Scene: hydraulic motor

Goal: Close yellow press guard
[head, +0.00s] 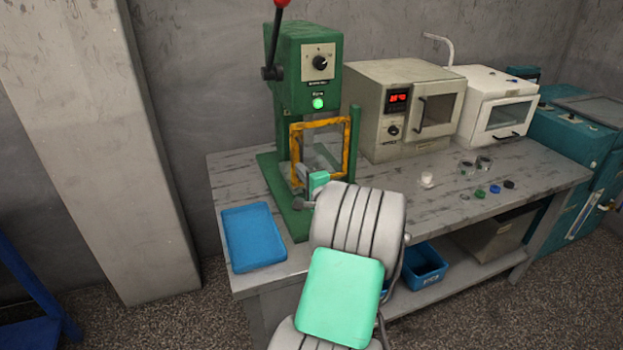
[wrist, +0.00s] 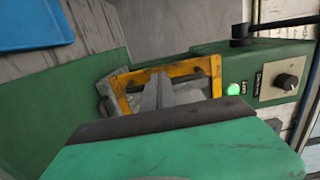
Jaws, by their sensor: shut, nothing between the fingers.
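The press guard (head: 348,150) is a yellow frame with a clear pane, upright at the front of the green press (head: 305,70). In the wrist view the yellow guard (wrist: 216,72) shows in the middle, beyond my gripper. I cannot tell whether it is fully closed. My gripper (head: 305,179) is shut and empty at the guard's lower left corner, in front of the press. Whether it touches the frame is unclear. My arm hides part of the press base, and my gripper's body hides the lower part of the wrist view.
A blue tray (head: 254,237) lies at the table's front left. A beige oven (head: 362,115) and a white oven (head: 490,118) stand right of the press. Several small caps lie on the right of the table (head: 440,205). The press has a red-knobbed lever and a lit green button (head: 318,104).

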